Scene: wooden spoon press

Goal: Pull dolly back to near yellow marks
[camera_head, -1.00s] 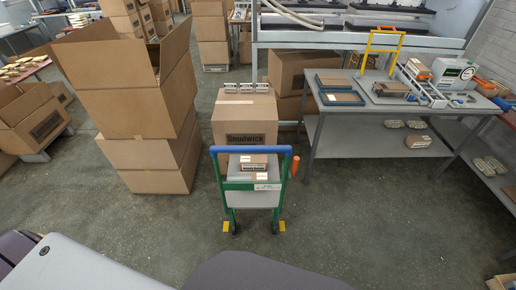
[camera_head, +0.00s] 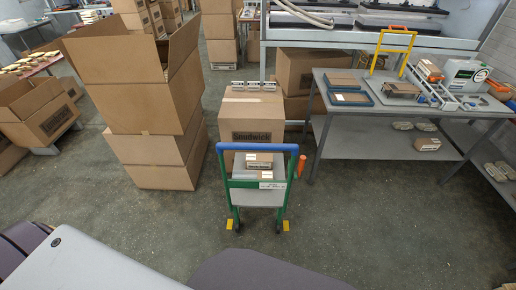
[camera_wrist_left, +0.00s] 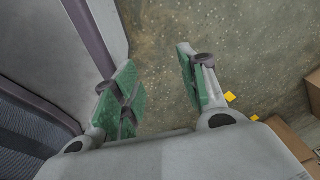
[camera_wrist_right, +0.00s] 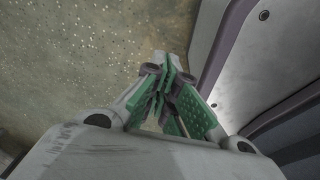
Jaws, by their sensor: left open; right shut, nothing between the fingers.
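The dolly (camera_head: 232,183) stands upright on the floor in the middle of the head view, with a green frame and a blue top handle (camera_head: 257,147). Small boxes (camera_head: 259,160) lie on its grey platform. Yellow marks (camera_head: 286,225) lie on the floor at its wheels; another is on the left (camera_head: 229,224). Yellow marks also show in the left wrist view (camera_wrist_left: 229,97). My left gripper (camera_wrist_left: 160,85) is open and empty over bare floor, apart from the dolly. My right gripper (camera_wrist_right: 165,75) is shut and empty. Neither gripper shows in the head view.
A large carton (camera_head: 252,118) stands just behind the dolly. Tall stacked open cartons (camera_head: 160,160) stand to its left. A grey workbench (camera_head: 345,140) with a yellow frame (camera_head: 397,42) on it stands to the right. The floor in front and at the front right is clear.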

